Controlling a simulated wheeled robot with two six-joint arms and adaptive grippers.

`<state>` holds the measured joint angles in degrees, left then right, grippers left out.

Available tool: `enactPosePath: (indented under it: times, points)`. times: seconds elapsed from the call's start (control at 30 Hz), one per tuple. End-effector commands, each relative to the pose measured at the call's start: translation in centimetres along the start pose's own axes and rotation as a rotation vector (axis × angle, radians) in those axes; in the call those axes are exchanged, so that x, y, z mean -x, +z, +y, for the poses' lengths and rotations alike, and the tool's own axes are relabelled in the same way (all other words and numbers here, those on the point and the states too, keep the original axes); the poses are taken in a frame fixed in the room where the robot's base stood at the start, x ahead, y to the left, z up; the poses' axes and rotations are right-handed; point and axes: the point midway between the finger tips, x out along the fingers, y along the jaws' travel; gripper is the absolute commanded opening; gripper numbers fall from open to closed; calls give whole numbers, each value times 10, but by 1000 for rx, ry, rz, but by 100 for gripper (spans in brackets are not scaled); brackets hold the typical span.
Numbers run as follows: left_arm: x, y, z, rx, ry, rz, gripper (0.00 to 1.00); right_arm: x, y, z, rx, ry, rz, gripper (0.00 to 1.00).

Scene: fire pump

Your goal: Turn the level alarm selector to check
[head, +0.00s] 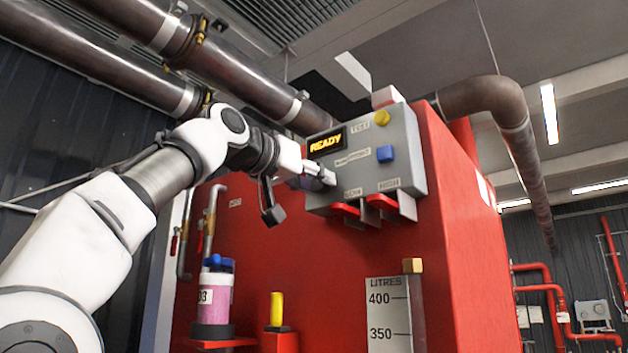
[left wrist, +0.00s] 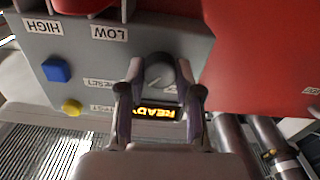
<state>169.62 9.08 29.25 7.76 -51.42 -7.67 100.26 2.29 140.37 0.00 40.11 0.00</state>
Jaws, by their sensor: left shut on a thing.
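The grey alarm box (head: 407,146) is mounted on the red tank. In the head view the gripper mostly hides the knob. I cannot read which position the knob points to. My right gripper is not in view.
The box also carries a yellow button (head: 382,118) marked TEST, a blue button (head: 385,153), and red parts (head: 382,203) under the LOW and HIGH labels. Large pipes (head: 235,70) run above my left arm. A litre gauge (head: 388,315) and pink container (head: 215,300) stand lower.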

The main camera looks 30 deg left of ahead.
Motion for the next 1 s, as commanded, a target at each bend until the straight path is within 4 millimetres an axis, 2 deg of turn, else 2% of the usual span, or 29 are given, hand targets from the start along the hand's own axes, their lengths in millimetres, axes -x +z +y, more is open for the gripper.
enactPosePath:
  times: [0.37, 1.0]
  points:
    - [-1, 0, 0, 194, 0, -1, 0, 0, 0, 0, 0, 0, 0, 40]
    - [-1, 0, 0, 792, 0, -1, 0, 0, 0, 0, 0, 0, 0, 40]
